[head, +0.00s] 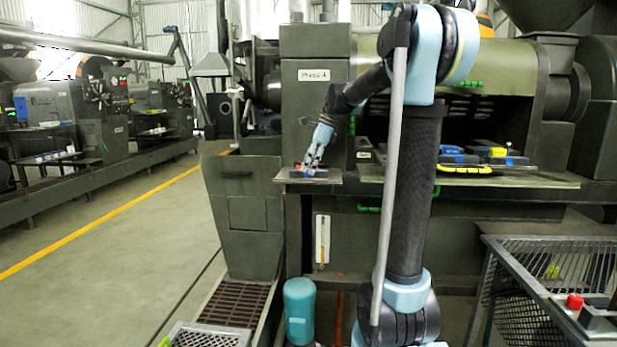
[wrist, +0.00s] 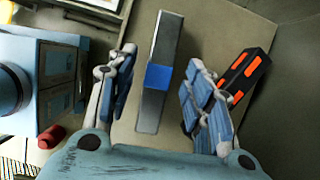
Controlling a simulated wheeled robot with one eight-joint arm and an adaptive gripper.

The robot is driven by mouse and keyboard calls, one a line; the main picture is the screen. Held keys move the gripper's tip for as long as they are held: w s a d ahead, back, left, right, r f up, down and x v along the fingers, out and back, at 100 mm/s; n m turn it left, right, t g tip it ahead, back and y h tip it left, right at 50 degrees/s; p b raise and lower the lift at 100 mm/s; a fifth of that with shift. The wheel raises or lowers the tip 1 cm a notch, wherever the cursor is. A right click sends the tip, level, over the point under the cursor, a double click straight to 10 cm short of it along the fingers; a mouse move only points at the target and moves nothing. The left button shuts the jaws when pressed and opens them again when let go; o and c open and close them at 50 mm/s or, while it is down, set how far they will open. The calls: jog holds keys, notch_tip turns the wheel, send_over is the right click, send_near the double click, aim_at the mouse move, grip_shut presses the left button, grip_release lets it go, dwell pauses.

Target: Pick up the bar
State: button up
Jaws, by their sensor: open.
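In the wrist view the bar (wrist: 148,112), long and grey with a blue band around its middle, lies lengthwise on a flat light shelf (wrist: 192,43). My gripper (wrist: 162,68) is open, with one blue-padded finger on each side of the bar and a visible gap to both. The bar does not appear to be gripped. In the head view my gripper (head: 311,158) points down over the small shelf (head: 335,180) on the front of the machine. The bar is too small and too covered by the fingers to make out clearly there.
A black and orange object (wrist: 250,72) lies right of the bar, close to the right finger. In the head view, a longer shelf (head: 530,181) to the right carries several blue, yellow and black items (head: 490,152). The machine's upright housing (head: 312,110) stands behind my gripper.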

jog(key=shift+x, duration=0.75)
jog(key=shift+c, duration=0.3)
grip_shut()
notch_tip(320, 180, up, 10)
